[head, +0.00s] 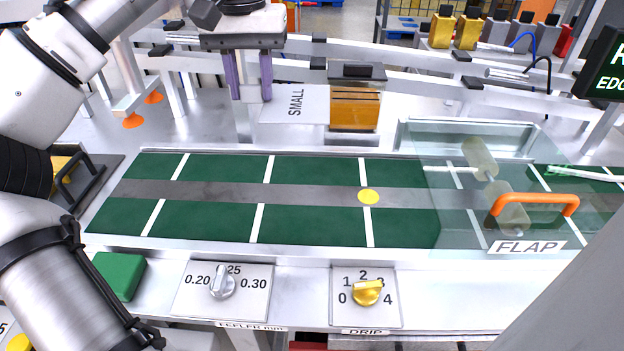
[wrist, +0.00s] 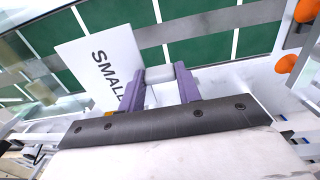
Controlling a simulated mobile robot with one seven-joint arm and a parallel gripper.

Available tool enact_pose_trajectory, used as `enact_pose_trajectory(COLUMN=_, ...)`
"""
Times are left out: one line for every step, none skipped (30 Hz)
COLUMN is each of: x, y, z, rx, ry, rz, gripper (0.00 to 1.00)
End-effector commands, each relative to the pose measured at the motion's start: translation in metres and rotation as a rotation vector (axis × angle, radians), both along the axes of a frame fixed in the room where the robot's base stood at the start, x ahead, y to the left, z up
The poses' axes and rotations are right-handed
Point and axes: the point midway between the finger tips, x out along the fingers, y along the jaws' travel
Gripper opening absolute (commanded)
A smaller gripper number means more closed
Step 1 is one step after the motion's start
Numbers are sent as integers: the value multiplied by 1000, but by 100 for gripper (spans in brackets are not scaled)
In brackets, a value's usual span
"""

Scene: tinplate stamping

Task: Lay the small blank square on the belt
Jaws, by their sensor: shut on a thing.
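My gripper (head: 250,92) is above the far side of the belt, with its two purple fingers pointing down. It is shut on a small pale grey piece (wrist: 160,73), which I take for the small blank square; mostly its edge shows between the fingertips. The piece is up in the air, apart from the belt. The belt (head: 310,225) is dark green with white cross lines and a grey middle strip. It also shows beyond the fingertips in the wrist view (wrist: 195,57).
A white plate marked SMALL (head: 295,104) is close beside my gripper. A clear FLAP cover (head: 470,145) with an orange handle covers the belt's right part.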

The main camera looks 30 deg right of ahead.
Motion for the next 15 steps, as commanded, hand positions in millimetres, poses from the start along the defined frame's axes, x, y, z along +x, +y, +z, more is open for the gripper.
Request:
enact_pose_trajectory(x=0, y=0, z=0, rx=0, ry=0, rz=0, gripper=12)
enact_pose_trajectory(x=0, y=0, z=0, rx=0, ry=0, rz=0, gripper=12)
enact_pose_trajectory(x=0, y=0, z=0, rx=0, ry=0, rz=0, gripper=12)
enact_pose_trajectory(x=0, y=0, z=-1, rx=0, ry=0, rz=0, gripper=12)
enact_pose_trajectory(x=0, y=0, z=-3, rx=1, ry=1, rz=0, gripper=12)
enact_pose_trajectory(x=0, y=0, z=-7, rx=0, ry=1, rz=0, gripper=12)
enact_pose_trajectory(x=0, y=0, z=-12, rx=0, ry=1, rz=-1, gripper=12)
enact_pose_trajectory(x=0, y=0, z=-17, rx=-1, ry=3, rz=-3, gripper=12)
enact_pose_trajectory(x=0, y=0, z=-26, rx=-1, ry=4, rz=-4, gripper=12)
enact_pose_trajectory(x=0, y=0, z=-34, rx=-1, ry=4, rz=-4, gripper=12)
enact_pose_trajectory(x=0, y=0, z=-41, rx=-2, ry=5, rz=-4, gripper=12)
enact_pose_trajectory(x=0, y=0, z=-52, rx=-1, ry=4, rz=-5, gripper=12)
enact_pose_trajectory(x=-1, y=0, z=-61, rx=-2, ry=6, rz=-5, gripper=12)
enact_pose_trajectory(x=-1, y=0, z=-68, rx=-1, ry=4, rz=-3, gripper=12)
enact_pose_trajectory(x=0, y=1, z=-77, rx=0, ry=2, rz=-2, gripper=12)
